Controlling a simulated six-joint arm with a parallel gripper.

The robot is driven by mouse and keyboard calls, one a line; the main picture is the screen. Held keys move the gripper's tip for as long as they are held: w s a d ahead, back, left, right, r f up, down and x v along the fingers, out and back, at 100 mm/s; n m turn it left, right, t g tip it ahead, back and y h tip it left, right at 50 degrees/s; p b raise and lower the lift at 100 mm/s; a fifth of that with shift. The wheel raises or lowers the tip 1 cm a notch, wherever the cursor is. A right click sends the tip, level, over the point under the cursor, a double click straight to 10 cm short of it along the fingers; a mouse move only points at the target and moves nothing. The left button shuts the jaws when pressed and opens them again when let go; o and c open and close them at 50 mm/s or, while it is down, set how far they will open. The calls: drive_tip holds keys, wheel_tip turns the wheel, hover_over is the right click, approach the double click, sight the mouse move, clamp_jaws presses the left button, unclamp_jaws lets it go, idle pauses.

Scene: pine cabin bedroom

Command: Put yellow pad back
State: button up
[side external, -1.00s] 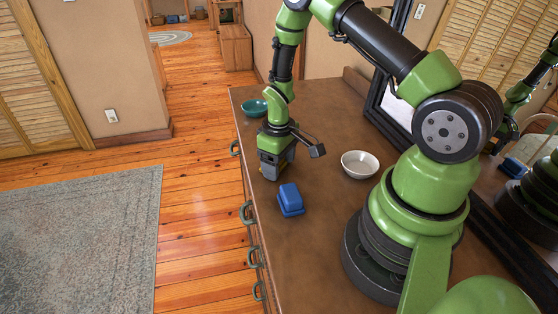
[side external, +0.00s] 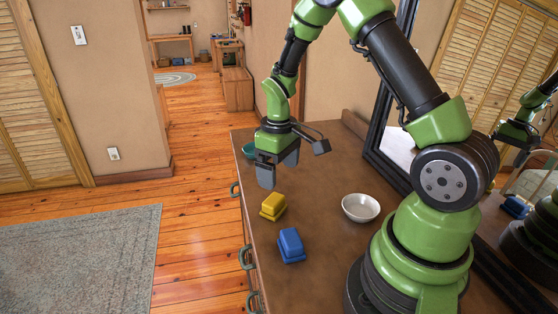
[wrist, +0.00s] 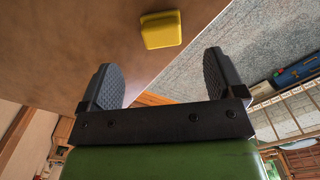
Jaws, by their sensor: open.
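The yellow pad (side external: 273,206) rests on the brown dresser top near its left edge, just behind the blue pad (side external: 291,245). The yellow pad also shows at the top of the wrist view (wrist: 160,30), beyond the fingertips and touching neither. My gripper (side external: 278,168) hangs above and behind the yellow pad in the side view. Its two dark fingers are wide apart, with nothing between them in the wrist view (wrist: 161,80).
A white bowl (side external: 360,208) stands to the right of the pads. A teal bowl (side external: 249,150) is partly hidden behind my gripper. A dark-framed mirror (side external: 388,130) borders the dresser's right side. The dresser top (side external: 325,250) is bare between the blue pad and my base.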

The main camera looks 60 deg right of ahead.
drive_tip(key=s+a+r+m+t, duration=0.1)
drive_tip(key=s+a+r+t, duration=0.15)
drive_tip(key=r, duration=0.55)
drive_tip(key=s+a+r+m+t, duration=0.1)
drive_tip(key=s+a+r, duration=0.1)
drive_tip(key=a+r, duration=0.35)
drive_tip(key=s+a+r+m+t+y, duration=0.2)
drive_tip(key=s+a+r+t, duration=0.1)
drive_tip(key=s+r, duration=0.4)
drive_tip(key=s+a, duration=0.1)
drive_tip(key=s, duration=0.2)
drive_tip(key=shift+a+t, duration=0.25)
drive_tip(key=shift+t, duration=0.1)
